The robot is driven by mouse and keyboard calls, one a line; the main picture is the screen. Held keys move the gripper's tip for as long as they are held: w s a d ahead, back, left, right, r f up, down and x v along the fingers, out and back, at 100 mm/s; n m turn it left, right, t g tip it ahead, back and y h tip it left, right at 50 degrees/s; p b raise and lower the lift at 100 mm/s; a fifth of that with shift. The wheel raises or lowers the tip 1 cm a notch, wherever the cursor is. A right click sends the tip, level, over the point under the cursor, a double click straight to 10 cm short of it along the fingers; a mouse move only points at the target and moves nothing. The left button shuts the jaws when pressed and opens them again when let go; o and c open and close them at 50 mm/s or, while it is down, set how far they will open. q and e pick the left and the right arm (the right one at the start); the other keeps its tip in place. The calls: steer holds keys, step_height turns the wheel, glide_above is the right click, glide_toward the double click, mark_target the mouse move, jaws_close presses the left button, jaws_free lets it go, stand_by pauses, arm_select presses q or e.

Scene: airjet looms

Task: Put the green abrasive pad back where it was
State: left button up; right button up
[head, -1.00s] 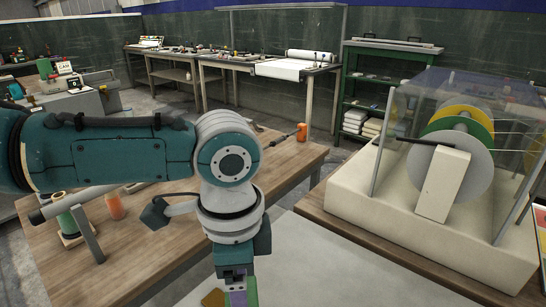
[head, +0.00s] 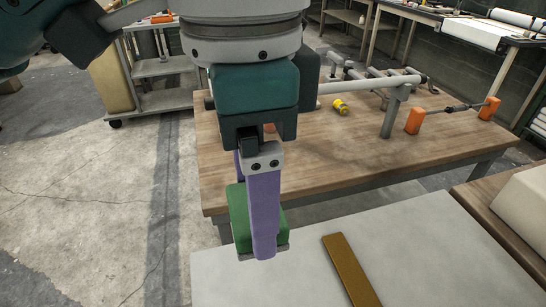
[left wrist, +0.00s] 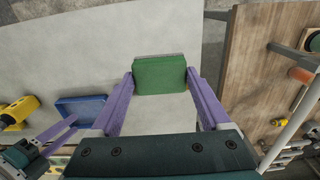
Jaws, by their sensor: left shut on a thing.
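The green abrasive pad (head: 239,218) is a thick green block with a thin pale layer along its lower edge. My left gripper (head: 262,243) has purple fingers and is shut on the pad, with the fingers pointing down. The left wrist view shows the pad (left wrist: 160,74) between the two fingertips (left wrist: 160,84). In the head view the pad appears near the left edge of a pale tabletop (head: 275,285); its height above it is hard to judge. Part of my right gripper (left wrist: 50,141), with purple on it, shows at the lower left of the wrist view; its jaws are unclear.
A brown flat bar (head: 351,270) lies on the pale top. Behind is a wooden table (head: 330,165) with a yellow item (head: 340,106), orange-handled tool (head: 414,121) and metal frame. A blue item (left wrist: 80,109) and yellow tool (left wrist: 17,113) show in the wrist view.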

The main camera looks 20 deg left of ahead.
arm_select(q)
steer(key=shift+s+a+f, duration=0.1)
steer(key=shift+f, duration=0.2)
step_height(320, 180, down, 15)
steer(key=b, duration=0.3)
steer(key=shift+f, duration=0.15)
steer(key=shift+f+b, duration=0.75)
steer(key=shift+f, duration=1.2)
steer(key=shift+f, duration=0.1)
steer(key=o, duration=1.2)
steer(key=shift+c, duration=0.2)
